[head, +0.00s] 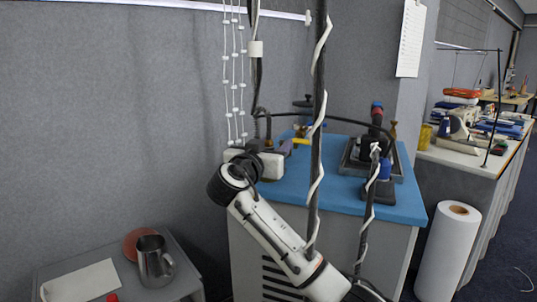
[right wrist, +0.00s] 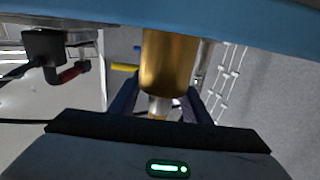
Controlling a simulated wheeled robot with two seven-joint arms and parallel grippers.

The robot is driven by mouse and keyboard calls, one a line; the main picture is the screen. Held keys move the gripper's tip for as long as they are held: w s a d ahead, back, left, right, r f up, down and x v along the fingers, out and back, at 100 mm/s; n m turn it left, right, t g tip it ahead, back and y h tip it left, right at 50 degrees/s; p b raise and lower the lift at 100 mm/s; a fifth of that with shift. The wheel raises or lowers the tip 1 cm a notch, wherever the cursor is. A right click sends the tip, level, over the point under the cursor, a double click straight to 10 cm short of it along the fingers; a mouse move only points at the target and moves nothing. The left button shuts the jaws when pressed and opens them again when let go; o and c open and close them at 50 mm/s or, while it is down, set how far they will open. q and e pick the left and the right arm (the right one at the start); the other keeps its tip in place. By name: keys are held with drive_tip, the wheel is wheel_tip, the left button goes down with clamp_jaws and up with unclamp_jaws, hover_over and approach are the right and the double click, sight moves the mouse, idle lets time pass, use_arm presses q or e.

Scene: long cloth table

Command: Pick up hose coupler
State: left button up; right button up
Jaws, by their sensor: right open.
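A brass-coloured cylinder with a narrower silver end, which looks like the hose coupler (right wrist: 168,60), fills the middle of the right wrist view, beside the blue table surface (right wrist: 230,17) at the top. My right gripper (right wrist: 160,108) is open, with one dark finger on each side of the coupler's narrow end. I cannot tell whether they touch it. In the head view my right gripper (head: 282,150) is over the left part of the blue tabletop (head: 300,180). I cannot make out the coupler there. My left gripper is out of view.
A grey tray (head: 352,160) with a black and red tool (head: 377,115) stands at the right of the blue top. A yellow item (head: 301,141) lies behind the gripper. A metal jug (head: 154,262) stands on a low cabinet; a white roll (head: 447,250) stands at right.

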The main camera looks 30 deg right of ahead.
clamp_jaws()
drive_tip(key=shift+r, duration=0.15)
